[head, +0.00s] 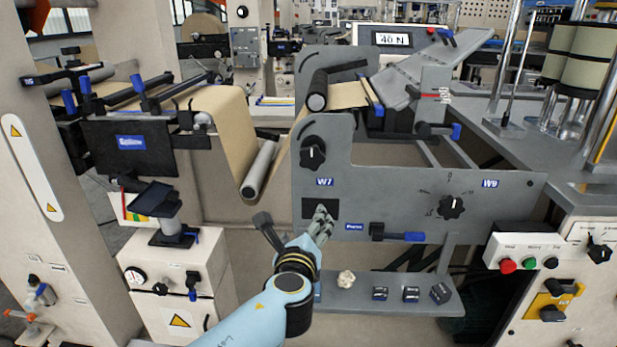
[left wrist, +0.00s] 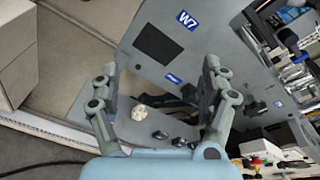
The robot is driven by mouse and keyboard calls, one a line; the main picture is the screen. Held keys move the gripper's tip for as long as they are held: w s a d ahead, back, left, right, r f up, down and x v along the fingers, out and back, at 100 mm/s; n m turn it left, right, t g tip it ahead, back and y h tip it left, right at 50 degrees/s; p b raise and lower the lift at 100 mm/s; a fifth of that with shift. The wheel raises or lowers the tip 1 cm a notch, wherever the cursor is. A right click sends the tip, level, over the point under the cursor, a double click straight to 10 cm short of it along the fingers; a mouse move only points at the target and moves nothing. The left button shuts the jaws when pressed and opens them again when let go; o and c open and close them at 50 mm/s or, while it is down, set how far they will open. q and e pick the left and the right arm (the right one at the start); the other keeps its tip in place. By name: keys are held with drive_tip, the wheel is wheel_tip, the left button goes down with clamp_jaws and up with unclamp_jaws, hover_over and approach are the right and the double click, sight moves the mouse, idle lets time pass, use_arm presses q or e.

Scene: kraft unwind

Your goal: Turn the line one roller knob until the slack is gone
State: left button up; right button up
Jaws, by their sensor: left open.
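A black knob (head: 313,154) sits on the grey panel (head: 385,190) above the W7 label. A second black knob (head: 452,207) with marks around it sits near the W9 label. I cannot tell from any label which is the line one roller knob. Brown kraft web (head: 228,125) hangs in a dip to a grey roller (head: 261,170), then rises right to an upper roller. My left gripper (head: 293,218) is open and empty, below the W7 knob. In the left wrist view its fingers (left wrist: 160,78) stand wide apart before the panel, with no knob between them. My right gripper is out of view.
A shelf (head: 390,304) below the panel holds a crumpled pale lump (head: 346,279) and several small dark blocks. A blue-handled lever (head: 400,236) juts from the panel. A button box (head: 528,254) stands right. A display (head: 391,39) reads 40 N.

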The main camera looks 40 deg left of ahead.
use_arm(q)
drive_tip(key=m+t+y+p, duration=0.1)
drive_tip(key=m+t, duration=0.1)
approach(311, 160)
drive_tip(key=w, duration=0.1)
drive_tip(key=shift+y, duration=0.4)
drive_tip(key=b+x, duration=0.1)
drive_tip(key=x, duration=0.9)
drive_tip(key=shift+f+b, duration=0.15)
drive_tip(key=shift+b, duration=0.2)
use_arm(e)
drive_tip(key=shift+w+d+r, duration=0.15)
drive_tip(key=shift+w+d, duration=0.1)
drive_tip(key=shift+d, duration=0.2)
